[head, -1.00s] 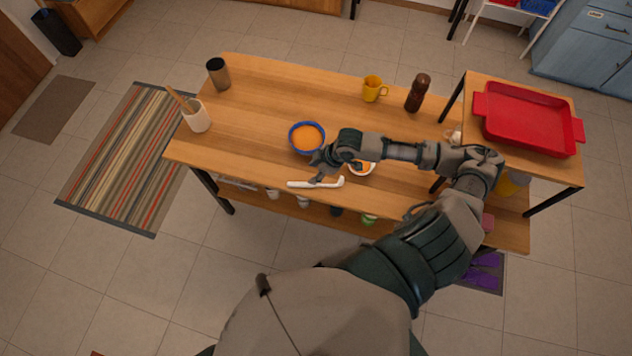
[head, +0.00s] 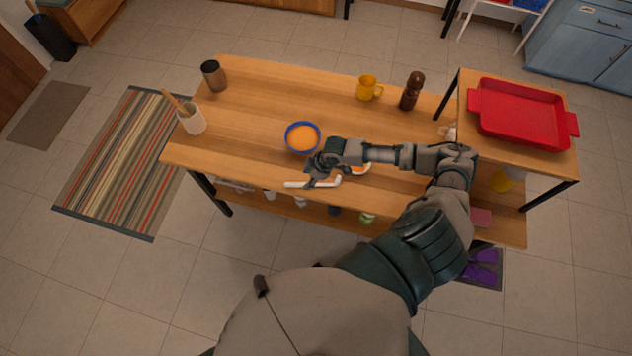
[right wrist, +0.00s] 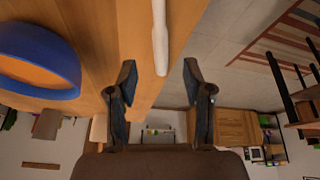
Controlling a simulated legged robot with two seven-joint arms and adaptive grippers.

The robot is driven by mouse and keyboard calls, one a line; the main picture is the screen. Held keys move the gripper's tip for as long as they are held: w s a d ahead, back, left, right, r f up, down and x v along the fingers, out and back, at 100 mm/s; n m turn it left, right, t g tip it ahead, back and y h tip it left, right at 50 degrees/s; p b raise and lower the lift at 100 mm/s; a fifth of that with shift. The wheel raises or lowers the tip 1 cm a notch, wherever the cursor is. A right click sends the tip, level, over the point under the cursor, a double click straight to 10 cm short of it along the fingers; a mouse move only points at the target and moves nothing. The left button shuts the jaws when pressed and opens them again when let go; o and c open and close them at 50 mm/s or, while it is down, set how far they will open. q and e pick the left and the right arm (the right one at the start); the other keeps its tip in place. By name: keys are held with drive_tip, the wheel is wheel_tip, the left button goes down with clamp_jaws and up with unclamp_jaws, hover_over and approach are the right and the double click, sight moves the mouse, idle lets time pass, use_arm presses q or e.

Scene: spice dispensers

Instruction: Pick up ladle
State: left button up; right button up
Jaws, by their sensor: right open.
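The white ladle (head: 296,184) lies along the front edge of the wooden table, partly covered by my right gripper in the head view. In the right wrist view its pale handle (right wrist: 160,40) runs in from the top, lined up with the gap between the fingers. My right gripper (head: 313,178) is over the ladle near the table edge. Its two fingers (right wrist: 158,82) are apart, with nothing gripped between them. Whether they touch the ladle cannot be told. My left gripper is not in view.
A red tray (head: 477,101) is at right.

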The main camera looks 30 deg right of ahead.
sight(303, 183)
drive_tip(key=x, duration=0.4)
drive_tip(key=shift+w+a+f, duration=0.15)
drive_tip(key=shift+a+f, duration=0.15)
drive_tip(key=shift+a, duration=0.05)
drive_tip(key=shift+f, duration=0.1)
drive_tip(key=shift+d, duration=0.2)
drive_tip(key=c, duration=0.8)
drive_tip(key=shift+d, duration=0.15)
clamp_jaws()
drive_tip(key=shift+f, duration=0.1)
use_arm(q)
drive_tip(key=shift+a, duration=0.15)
